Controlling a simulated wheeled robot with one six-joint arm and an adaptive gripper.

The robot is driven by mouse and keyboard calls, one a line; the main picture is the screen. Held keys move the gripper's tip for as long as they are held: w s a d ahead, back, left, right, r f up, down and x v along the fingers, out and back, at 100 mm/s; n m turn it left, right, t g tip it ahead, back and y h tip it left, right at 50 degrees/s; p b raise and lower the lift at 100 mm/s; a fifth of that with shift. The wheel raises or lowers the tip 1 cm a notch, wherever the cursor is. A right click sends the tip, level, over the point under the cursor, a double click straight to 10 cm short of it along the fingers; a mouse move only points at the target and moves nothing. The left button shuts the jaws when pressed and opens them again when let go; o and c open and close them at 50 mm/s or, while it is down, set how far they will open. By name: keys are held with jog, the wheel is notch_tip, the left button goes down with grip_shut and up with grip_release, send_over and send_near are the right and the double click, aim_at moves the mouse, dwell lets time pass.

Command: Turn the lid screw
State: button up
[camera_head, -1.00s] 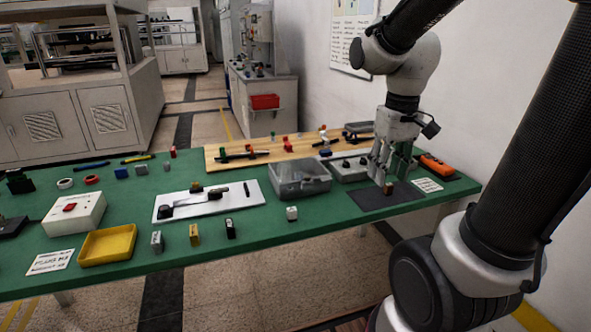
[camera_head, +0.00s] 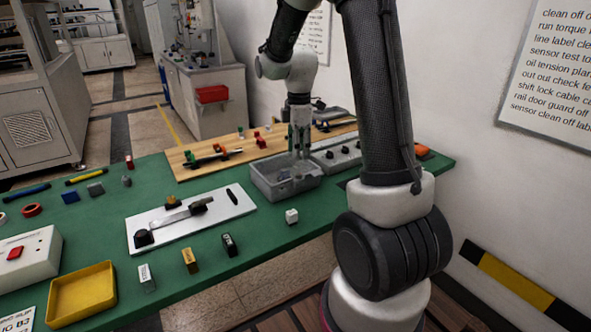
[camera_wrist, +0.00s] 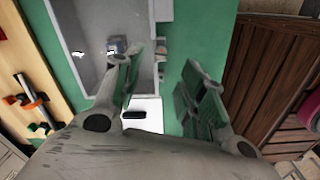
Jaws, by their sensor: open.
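I cannot single out the lid screw for certain in either view. My gripper (camera_head: 301,152) is open and points down over the grey bin (camera_head: 262,186) in the head view. In the wrist view its two fingers (camera_wrist: 165,75) are spread apart with nothing held between them. The bin (camera_wrist: 72,42) is under the left finger there, and a small dark part lies inside it.
A wooden board (camera_head: 190,171) with small parts lies behind the bin. A grey panel with knobs (camera_head: 343,153) stands right of it. Small blocks, a yellow tray (camera_head: 82,292) and a white box with a red button (camera_head: 28,270) are at the front left.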

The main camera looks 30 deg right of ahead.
aim_at(299, 174)
notch_tip(299, 174, down, 8)
jog(key=shift+r, duration=0.25)
jog(key=shift+s, duration=0.1)
jog(key=shift+c, duration=0.2)
grip_shut()
